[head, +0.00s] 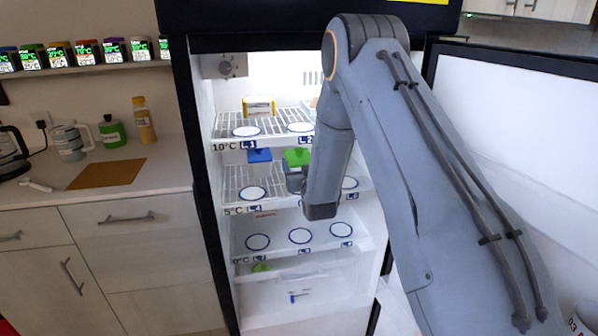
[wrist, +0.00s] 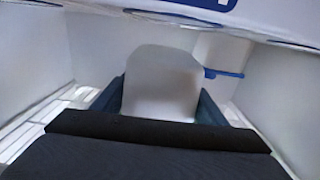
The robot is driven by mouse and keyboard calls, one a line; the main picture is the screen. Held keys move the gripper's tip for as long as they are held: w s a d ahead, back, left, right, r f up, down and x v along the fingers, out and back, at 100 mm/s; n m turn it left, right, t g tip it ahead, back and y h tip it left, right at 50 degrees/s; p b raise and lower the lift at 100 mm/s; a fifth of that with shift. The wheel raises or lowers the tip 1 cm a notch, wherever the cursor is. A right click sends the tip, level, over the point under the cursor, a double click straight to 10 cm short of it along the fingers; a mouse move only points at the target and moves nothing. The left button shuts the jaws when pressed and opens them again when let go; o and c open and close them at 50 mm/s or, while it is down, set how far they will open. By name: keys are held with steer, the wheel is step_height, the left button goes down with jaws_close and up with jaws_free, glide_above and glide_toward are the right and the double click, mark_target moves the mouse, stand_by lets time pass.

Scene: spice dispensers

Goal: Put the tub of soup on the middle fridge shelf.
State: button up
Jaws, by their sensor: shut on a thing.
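My gripper (head: 295,180) reaches into the open fridge at the middle shelf (head: 230,205), the one marked 5°C. In the wrist view my gripper (wrist: 163,92) is shut on a pale grey-white tub (wrist: 162,80), with a dark finger on each side. No label shows on the tub, so I cannot read that it is soup. In the head view my arm hides most of the hold. A green-topped thing (head: 297,157) shows just behind the gripper; I cannot tell if it is the held tub. I cannot tell whether the tub touches the shelf.
A blue-topped thing (head: 260,156) stands at the left back of the middle shelf. A white container with a blue edge (wrist: 220,60) shows beside the tub in the wrist view. Round white markers (head: 253,194) lie along the shelf front. The open fridge door (head: 500,100) is at the right.

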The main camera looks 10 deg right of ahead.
step_height(320, 180, down, 2)
steer(key=shift+f, duration=0.15)
steer(key=shift+w+f+p, duration=0.2)
steer(key=shift+f+p, duration=0.2)
steer(key=shift+f, duration=0.05)
steer(key=shift+f, duration=0.1)
steer(key=o, duration=1.4)
steer(key=shift+f, duration=0.1)
steer(key=shift+s, duration=0.1)
steer(key=s+r+g, duration=0.1)
steer(key=s+g, duration=0.5)
steer(key=s, duration=1)
steer(key=s+r+g+b, duration=0.1)
steer(key=s+g, duration=0.5)
steer(key=s, duration=1)
steer(key=s+r+g, duration=0.1)
steer(key=s+g, duration=0.5)
steer(key=s, duration=1)
steer(key=shift+a+r, duration=0.1)
steer(key=shift+r, duration=0.15)
